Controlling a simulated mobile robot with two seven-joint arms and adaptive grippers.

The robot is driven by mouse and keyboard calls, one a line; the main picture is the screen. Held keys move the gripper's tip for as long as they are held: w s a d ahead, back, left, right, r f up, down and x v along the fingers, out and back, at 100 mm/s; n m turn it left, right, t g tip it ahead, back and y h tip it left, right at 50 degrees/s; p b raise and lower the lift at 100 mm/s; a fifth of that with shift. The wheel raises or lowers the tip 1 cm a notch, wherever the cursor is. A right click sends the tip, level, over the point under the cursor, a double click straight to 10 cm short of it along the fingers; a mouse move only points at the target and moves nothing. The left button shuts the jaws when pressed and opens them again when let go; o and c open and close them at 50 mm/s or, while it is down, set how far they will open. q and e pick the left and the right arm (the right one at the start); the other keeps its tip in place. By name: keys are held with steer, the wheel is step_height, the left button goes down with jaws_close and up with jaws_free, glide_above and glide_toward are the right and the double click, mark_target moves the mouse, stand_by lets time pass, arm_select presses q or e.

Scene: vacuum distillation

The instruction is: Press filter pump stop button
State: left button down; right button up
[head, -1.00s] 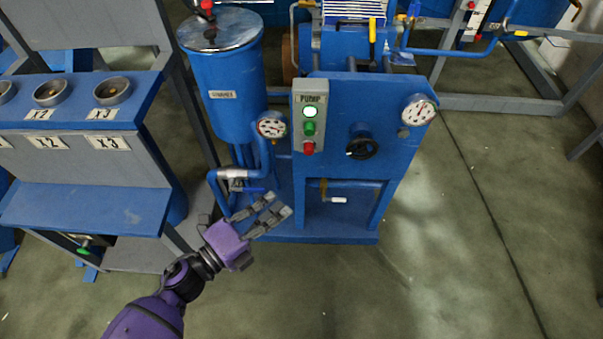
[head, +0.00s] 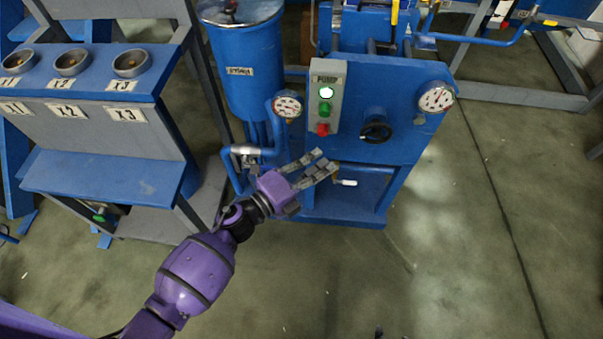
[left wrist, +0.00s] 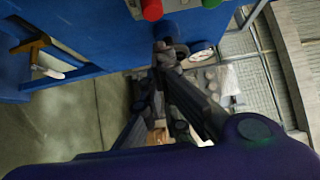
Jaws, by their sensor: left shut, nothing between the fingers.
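The pump control box (head: 326,97) is a grey panel on the front of the blue pump unit. It has a lit white-green lamp at the top, a green button (head: 325,109) below it, and a red stop button (head: 322,129) at the bottom. My left gripper (head: 327,162) is shut and empty, below the red button and apart from it. In the left wrist view the red button (left wrist: 152,10) is at the top edge, beyond the fingertips (left wrist: 166,50), with part of the green button (left wrist: 211,3) to its right. My right gripper is not seen.
A small valve with a white handle (head: 346,182) is close to my fingers. A rack (head: 100,175) stands left. The floor at right is open.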

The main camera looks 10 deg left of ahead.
mark_target(323, 130)
arm_select(q)
steer(key=shift+w, duration=2)
